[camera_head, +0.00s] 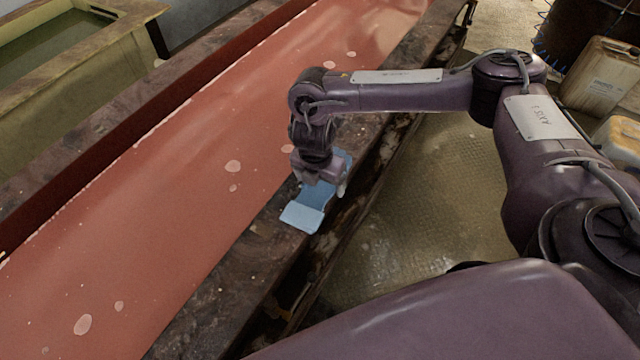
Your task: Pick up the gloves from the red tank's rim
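The light blue gloves (302,216) lie on the dark, worn near rim (240,262) of the red tank, partly under my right gripper. My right gripper (325,186) points down right over the gloves, its fingers apart on either side of their middle part. I cannot tell whether the fingers press on the gloves or stand clear of them. The wrist hides part of the gloves' far end; a bit of blue shows behind it. My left gripper is not in view.
The tank's red liquid (200,200) with pale patches lies left of the rim. A second tank (70,75) stands top left. Right of the rim is textured floor (415,215). Dirty canisters (600,75) and a dark barrel (580,30) stand top right.

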